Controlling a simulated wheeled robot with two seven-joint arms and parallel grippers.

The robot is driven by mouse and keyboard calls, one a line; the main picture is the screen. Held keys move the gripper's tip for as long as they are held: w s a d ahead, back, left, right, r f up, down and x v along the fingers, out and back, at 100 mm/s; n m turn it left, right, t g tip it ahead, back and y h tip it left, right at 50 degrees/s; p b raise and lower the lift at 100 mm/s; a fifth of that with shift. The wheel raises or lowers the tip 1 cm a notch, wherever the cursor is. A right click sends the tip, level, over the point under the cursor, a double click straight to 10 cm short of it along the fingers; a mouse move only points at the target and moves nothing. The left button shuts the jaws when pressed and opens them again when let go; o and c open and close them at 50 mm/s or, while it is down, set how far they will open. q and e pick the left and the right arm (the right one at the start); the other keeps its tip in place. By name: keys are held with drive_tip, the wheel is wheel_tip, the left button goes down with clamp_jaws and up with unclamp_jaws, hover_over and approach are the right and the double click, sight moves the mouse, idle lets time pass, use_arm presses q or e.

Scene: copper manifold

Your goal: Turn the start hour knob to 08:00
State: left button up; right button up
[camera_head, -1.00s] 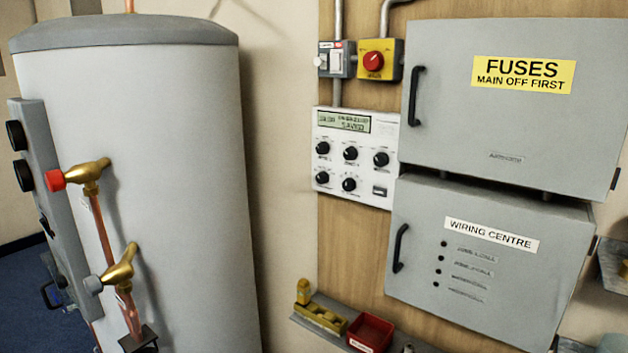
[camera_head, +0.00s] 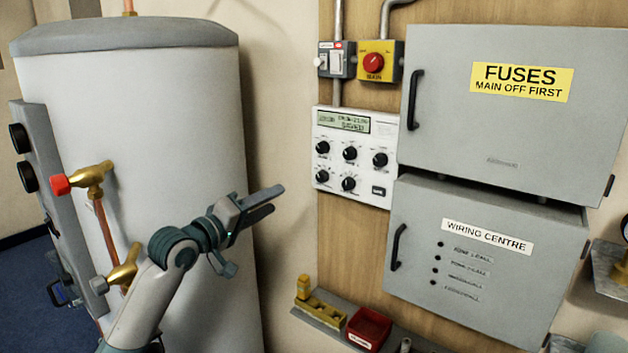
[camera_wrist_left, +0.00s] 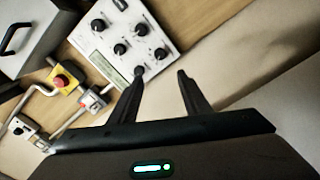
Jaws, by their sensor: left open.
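The white controller panel (camera_head: 355,122) is fixed to the wooden board, with a green display (camera_head: 344,122) at its top. It has several black knobs: three above, from the upper left knob (camera_head: 322,147) to the upper right knob (camera_head: 380,160), and two below. Their labels are too small to read, so I cannot tell which is the start hour knob. My left gripper (camera_head: 270,202) is open and empty, left of the panel and apart from it. In the left wrist view, the panel (camera_wrist_left: 105,45) appears tilted, beyond the left gripper's fingertips (camera_wrist_left: 160,75). My right gripper is not in view.
A tall cylinder (camera_head: 150,120) is at left. A shelf below holds a red tray (camera_head: 368,328).

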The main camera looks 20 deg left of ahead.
use_arm(q)
drive_tip(key=shift+w, duration=0.15)
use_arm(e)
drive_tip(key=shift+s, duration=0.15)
use_arm(q)
drive_tip(key=p, duration=0.2)
approach(319, 177)
drive_tip(key=p+x, duration=0.2)
drive_tip(key=x, duration=0.6)
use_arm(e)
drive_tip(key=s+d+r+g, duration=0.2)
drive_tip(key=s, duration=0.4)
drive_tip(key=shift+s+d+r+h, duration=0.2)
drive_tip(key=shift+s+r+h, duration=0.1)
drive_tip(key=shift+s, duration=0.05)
use_arm(q)
drive_tip(key=shift+c, duration=0.3)
drive_tip(key=shift+f, duration=0.1)
drive_tip(key=c, duration=1)
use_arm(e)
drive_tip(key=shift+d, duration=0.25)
